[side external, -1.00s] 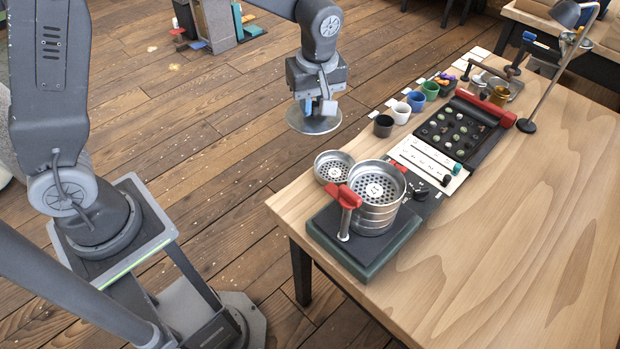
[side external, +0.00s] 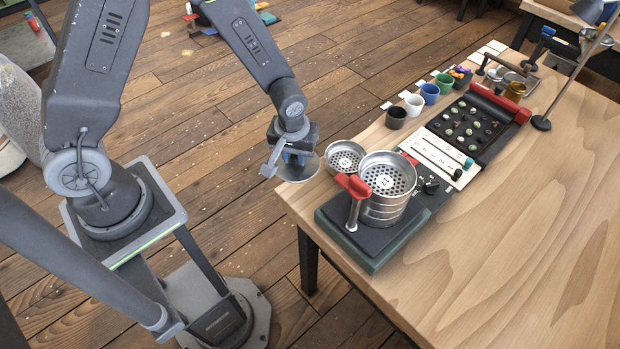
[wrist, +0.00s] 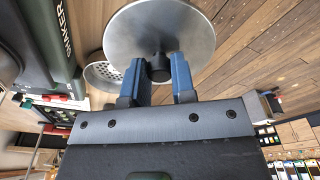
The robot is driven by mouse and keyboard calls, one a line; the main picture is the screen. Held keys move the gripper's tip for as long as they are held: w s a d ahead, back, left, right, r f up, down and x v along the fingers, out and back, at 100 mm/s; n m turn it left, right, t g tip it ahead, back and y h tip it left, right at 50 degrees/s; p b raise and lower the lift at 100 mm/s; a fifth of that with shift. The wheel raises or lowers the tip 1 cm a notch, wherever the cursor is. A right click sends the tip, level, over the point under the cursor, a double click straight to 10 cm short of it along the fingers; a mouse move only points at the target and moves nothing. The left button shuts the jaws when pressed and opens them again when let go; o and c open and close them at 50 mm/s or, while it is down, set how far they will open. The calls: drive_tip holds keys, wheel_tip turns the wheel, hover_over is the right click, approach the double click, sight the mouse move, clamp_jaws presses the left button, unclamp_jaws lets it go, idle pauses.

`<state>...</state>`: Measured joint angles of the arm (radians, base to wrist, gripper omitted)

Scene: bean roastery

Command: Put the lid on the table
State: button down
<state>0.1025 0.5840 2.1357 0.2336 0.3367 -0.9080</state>
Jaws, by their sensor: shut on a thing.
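The lid (side external: 299,172) is a round grey metal disc with a dark knob (wrist: 160,70). My gripper (side external: 292,158) is shut on the knob, with the blue fingers (wrist: 165,78) on either side of it in the wrist view. In the side view the lid hangs at the table's left edge, left of the small perforated dish; I cannot tell how high it is or whether it touches anything. The table (side external: 480,250) is light wood.
A perforated metal drum (side external: 385,205) stands on a green-black base (side external: 365,250) with a red-handled lever (side external: 352,187). The perforated dish (side external: 346,157) sits beside it. Several cups (side external: 413,104) and a bean tray (side external: 467,125) stand further back. The table's front right is bare.

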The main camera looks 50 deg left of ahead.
sight(310, 170)
drive_tip(key=d+f, duration=0.1)
drive_tip(key=d, duration=0.1)
drive_tip(key=w+d+f, duration=0.1)
drive_tip(key=shift+d+f, duration=0.3)
drive_tip(key=shift+d, duration=0.1)
drive_tip(key=shift+f, duration=1.85)
drive_tip(key=shift+f, duration=0.15)
drive_tip(key=c, duration=0.9)
unclamp_jaws()
drive_tip(key=shift+c, duration=0.2)
